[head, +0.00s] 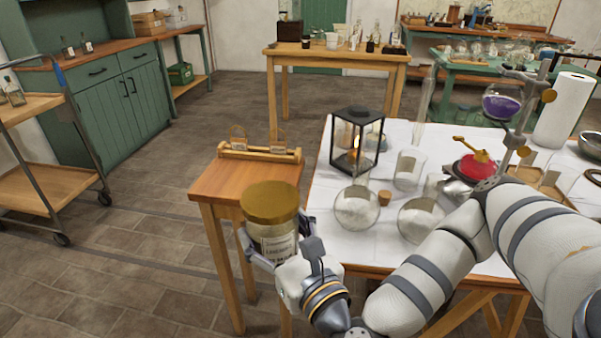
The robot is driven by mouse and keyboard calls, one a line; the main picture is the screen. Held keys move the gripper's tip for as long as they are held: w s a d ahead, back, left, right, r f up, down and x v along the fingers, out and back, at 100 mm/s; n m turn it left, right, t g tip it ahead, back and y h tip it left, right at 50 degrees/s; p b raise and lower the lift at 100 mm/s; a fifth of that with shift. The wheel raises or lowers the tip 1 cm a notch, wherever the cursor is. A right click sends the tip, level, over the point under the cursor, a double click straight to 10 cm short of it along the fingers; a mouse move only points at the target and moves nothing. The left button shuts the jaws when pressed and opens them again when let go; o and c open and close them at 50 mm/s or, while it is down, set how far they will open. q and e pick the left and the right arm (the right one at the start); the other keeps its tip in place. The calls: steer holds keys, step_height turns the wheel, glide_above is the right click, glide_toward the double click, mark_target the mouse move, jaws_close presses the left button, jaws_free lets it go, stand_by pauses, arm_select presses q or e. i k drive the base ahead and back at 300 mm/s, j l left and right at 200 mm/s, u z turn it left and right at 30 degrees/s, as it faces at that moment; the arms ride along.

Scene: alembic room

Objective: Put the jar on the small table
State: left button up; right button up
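The jar (272,234) has a wide gold lid and a pale label, and stands upright in my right gripper (274,240). The gripper's fingers sit on both sides of the jar, below the lid. The small table (227,181) is a square wooden stand left of the white-covered table. The jar overlaps the small table's front right corner in the head view; I cannot tell how high it is above or in front of the top. The jar's lower part is partly hidden by the gripper. My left gripper is not in view.
A wooden rack (260,153) stands along the small table's back edge; the top's left and middle are bare. The white-covered table (322,205) close on the right holds a black lantern (357,139), glass flasks (357,208) and a cork (384,198). Open floor lies left.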

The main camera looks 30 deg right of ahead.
mark_target(247, 178)
steer(key=i+j+z, duration=0.1)
steer(key=z, duration=0.3)
steer(key=i+j+z, duration=0.1)
steer(key=z, duration=0.25)
steer(key=j+z, duration=0.15)
steer(key=z, duration=0.25)
steer(key=i+j+z, duration=0.1)
steer(key=z, duration=0.25)
steer(key=i+j, duration=0.15)
steer(key=j, duration=0.25)
steer(key=i+j+u, duration=0.15)
steer(key=j, duration=0.2)
